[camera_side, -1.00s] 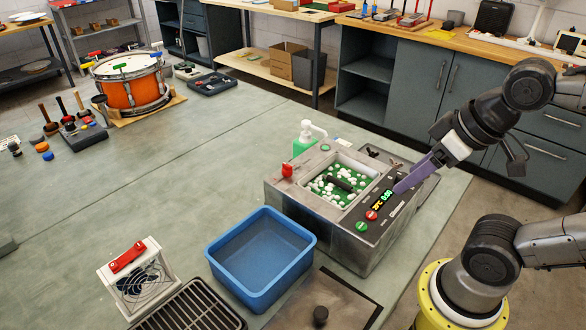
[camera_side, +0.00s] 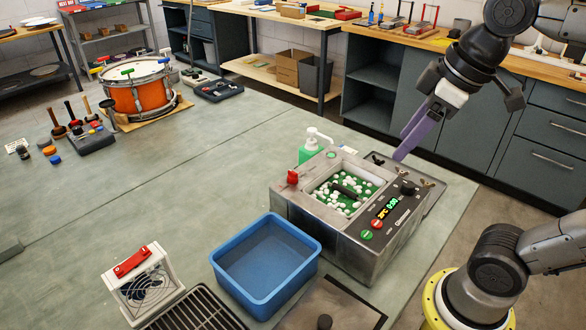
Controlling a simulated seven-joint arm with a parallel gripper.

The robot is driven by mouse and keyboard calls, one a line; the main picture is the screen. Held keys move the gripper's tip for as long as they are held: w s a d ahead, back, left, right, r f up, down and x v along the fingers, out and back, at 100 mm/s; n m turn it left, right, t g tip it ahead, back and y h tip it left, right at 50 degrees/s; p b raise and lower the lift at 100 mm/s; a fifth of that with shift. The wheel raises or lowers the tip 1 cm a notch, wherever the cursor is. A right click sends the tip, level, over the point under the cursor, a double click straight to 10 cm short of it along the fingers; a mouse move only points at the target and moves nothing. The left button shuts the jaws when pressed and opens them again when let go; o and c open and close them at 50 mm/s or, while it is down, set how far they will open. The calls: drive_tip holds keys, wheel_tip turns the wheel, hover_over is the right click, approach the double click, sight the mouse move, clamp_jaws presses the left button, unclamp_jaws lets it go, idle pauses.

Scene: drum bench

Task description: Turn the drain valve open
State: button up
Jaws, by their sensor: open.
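The metal tank unit (camera_side: 365,255) stands on the bench with green liquid and white foam-like lumps (camera_side: 342,192) inside. A red handle (camera_side: 292,177) stands up at its left corner and looks like the drain valve; its exact setting is too small to tell. The sloped dark panel carries a lit display (camera_side: 387,208), a red button (camera_side: 377,223), a green button (camera_side: 367,235) and a black knob (camera_side: 407,188). My gripper (camera_side: 403,152), with purple fingers, is open and empty above the tank's back right side, apart from the red handle.
A blue tub (camera_side: 265,262) stands left of the tank. A green pump bottle (camera_side: 313,147) is behind the tank's left corner. A fan box (camera_side: 143,282), a black rack (camera_side: 195,312) and an orange drum (camera_side: 140,92) sit further left.

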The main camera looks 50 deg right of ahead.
drive_tip(key=w+r+n+g, duration=0.2)
drive_tip(key=w+r, duration=0.2)
drive_tip(key=w, duration=0.5)
drive_tip(key=n+g, duration=0.1)
drive_tip(key=g, duration=0.2)
hover_over(293, 176)
drive_tip(key=w+d, duration=0.1)
wheel_tip(293, 176, down, 7)
drive_tip(key=f, duration=1.4)
drive_tip(key=shift+s+a+f, duration=0.2)
drive_tip(key=shift+f, duration=0.1)
clamp_jaws()
